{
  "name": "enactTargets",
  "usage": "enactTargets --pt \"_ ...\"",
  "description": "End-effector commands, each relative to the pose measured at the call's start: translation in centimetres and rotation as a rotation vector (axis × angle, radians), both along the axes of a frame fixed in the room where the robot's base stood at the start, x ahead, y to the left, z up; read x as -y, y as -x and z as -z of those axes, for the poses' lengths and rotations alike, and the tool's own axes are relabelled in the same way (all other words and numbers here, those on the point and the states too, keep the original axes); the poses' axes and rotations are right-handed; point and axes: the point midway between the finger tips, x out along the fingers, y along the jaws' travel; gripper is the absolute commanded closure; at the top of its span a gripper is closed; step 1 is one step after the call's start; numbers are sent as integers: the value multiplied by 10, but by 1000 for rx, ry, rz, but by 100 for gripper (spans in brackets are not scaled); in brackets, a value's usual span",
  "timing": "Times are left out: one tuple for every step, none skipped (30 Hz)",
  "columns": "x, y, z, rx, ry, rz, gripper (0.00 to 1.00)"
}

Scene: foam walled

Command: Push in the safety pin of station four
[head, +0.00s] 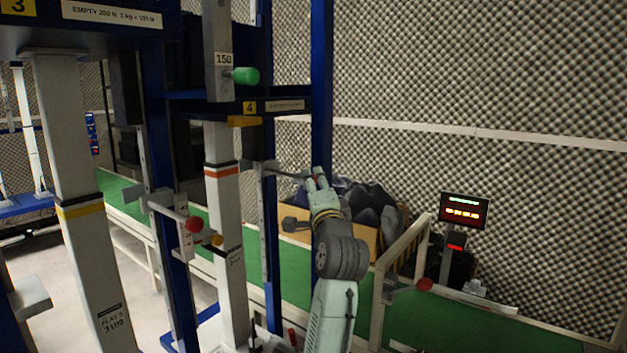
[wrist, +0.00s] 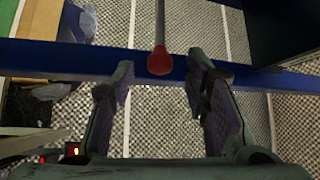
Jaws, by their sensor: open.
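Station four has a yellow "4" sign (head: 249,107) on the blue frame. A thin lever rod (head: 283,173) reaches right from its upright towards my gripper (head: 317,178). In the wrist view, a red ball knob (wrist: 159,61) ends a pale rod (wrist: 160,20) and appears between the fingertips of my open gripper (wrist: 161,65), with gaps on both sides. I cannot tell how deep it sits between them. A green knob (head: 245,76) sticks out by the "150" plate. Lower are a red knob (head: 194,224) and a yellow one (head: 217,240). I cannot tell which part is the safety pin.
A blue post (head: 321,80) stands right behind my gripper and crosses the wrist view (wrist: 90,59). A green conveyor (head: 500,330) runs below, with a crate of dark lumps (head: 365,240). A small lit display (head: 464,210) stands right. Foam walls (head: 480,60) close the back.

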Motion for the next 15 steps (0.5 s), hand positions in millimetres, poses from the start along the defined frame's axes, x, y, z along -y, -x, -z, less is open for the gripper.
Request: enactTargets --pt "-1 -7 -3 -1 0 -1 57" --pt "-2 -11 -3 0 0 0 57" --pt "-3 -14 -4 -1 0 -1 57" --pt "-3 -17 -4 -1 0 -1 57" --pt "-4 -19 -4 0 1 0 57" --pt "-4 -21 -5 1 1 0 57" --pt "-4 -22 -5 1 1 0 57" --pt "-4 -23 -5 0 1 0 57" --pt "-4 -23 -5 0 1 0 57" --pt "-4 -24 -5 1 1 0 57" --pt "-5 -24 -4 1 1 0 57" --pt "-4 -24 -4 1 1 0 57" --pt "-5 -23 -4 1 1 0 57" --pt "-5 -23 -4 1 1 0 57" --pt "-5 -23 -4 1 1 0 57"
